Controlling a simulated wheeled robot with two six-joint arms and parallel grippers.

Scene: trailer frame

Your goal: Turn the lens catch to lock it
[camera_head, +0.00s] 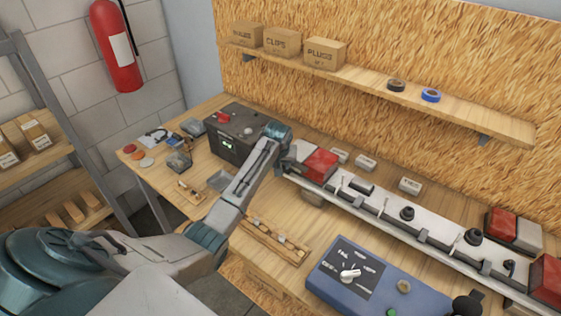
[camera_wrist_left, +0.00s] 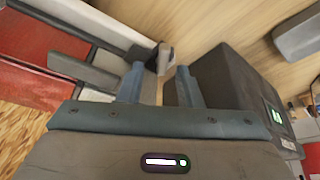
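A red lens (camera_head: 320,165) sits at the left end of the long light-grey trailer beam (camera_head: 388,215). Red lens surfaces (camera_wrist_left: 40,55) also fill the left of the left wrist view. My left gripper (camera_wrist_left: 158,78) is at this end of the beam, its two fingers apart. A small grey piece with a dark end (camera_wrist_left: 164,58) shows just beyond and between the fingertips; I cannot tell whether it is the catch or whether they touch it. In the head view my arm's end (camera_head: 280,135) hides the fingertips. My right gripper is not in view.
A dark box with a green display (camera_head: 232,132) stands close left of my left gripper. A blue tester with a white knob (camera_head: 350,273) lies in front of the beam. More red lenses (camera_head: 503,225) are at the right. A shelf (camera_head: 390,88) runs above the bench.

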